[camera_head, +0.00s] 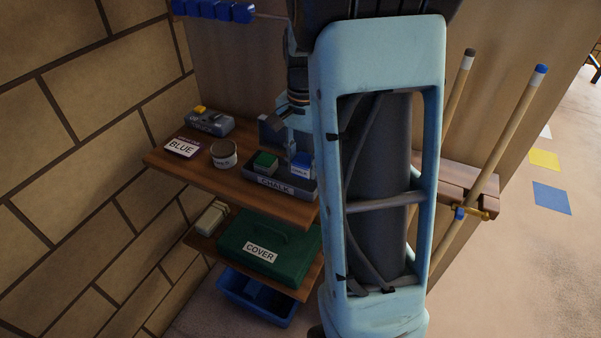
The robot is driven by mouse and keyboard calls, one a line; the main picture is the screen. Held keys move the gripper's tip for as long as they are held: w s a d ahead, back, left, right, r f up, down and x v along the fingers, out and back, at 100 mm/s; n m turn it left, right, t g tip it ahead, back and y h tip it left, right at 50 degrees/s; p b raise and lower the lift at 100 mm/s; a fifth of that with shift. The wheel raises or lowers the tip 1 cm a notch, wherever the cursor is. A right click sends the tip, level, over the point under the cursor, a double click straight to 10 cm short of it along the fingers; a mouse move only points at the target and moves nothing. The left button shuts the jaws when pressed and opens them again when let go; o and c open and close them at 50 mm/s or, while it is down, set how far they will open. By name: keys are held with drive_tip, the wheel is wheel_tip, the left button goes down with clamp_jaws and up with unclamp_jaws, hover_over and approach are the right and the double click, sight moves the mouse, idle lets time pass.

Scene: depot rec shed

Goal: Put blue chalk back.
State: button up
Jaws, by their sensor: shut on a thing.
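The blue chalk (301,166) is a small blue cube with a pale label, at the right end of the dark tray marked CHALK (252,181) on the upper wooden shelf. A green chalk cube (265,163) sits left of it in the same tray. My gripper (291,150) points down at the blue chalk and is shut on it. My own arm and column hide part of the gripper and the shelf's right side. I cannot tell whether the blue chalk touches the tray floor.
A tin (224,155), a BLUE sign (182,147) and a grey device (208,122) stand left on the shelf. Below are a green COVER case (285,246) and a blue bin (254,298). Two cues (505,135) lean at right. A brick wall borders the left.

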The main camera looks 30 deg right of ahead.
sight(301, 174)
drive_tip(key=shift+w+a+f, duration=0.1)
drive_tip(key=shift+f, duration=0.8)
drive_tip(key=shift+w+a+f, duration=0.1)
drive_tip(key=shift+f, duration=0.8)
drive_tip(key=shift+f, duration=0.15)
drive_tip(key=o, duration=0.7)
drive_tip(key=shift+o, duration=0.2)
wheel_tip(301, 174, up, 12)
drive_tip(key=shift+r+p, duration=0.2)
drive_tip(key=shift+p, duration=0.2)
